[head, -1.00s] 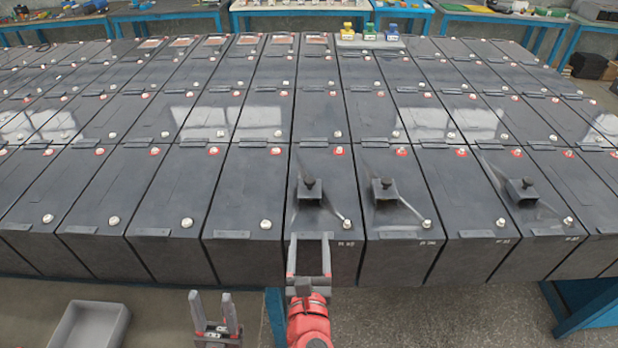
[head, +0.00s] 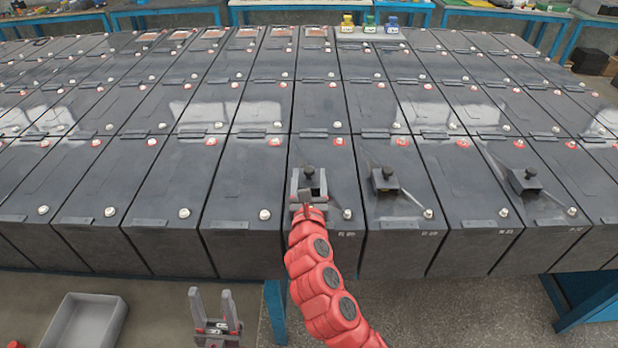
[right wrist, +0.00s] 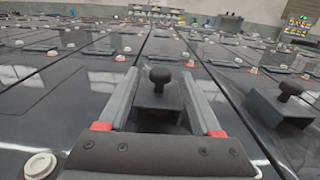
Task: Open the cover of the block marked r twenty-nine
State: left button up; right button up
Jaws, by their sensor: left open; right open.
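The block (head: 334,215) under my right gripper has a small dark cover with a black knob (head: 309,172) on its top; its front label is too small to read surely. In the right wrist view the cover (right wrist: 157,98) stands with its knob upright between the fingers. My right gripper (head: 309,178) is open, its fingers on either side of the cover; whether they touch it I cannot tell. My left gripper (head: 215,298) is open and empty, low in front of the rows.
Similar knobbed covers stand on the adjacent block (head: 384,184) and further right (head: 523,182). White and red terminal caps dot the block tops. A grey bin (head: 84,325) lies low at the left. Coloured small items (head: 368,24) sit at the back.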

grip_shut()
dwell(0.4)
dwell(1.1)
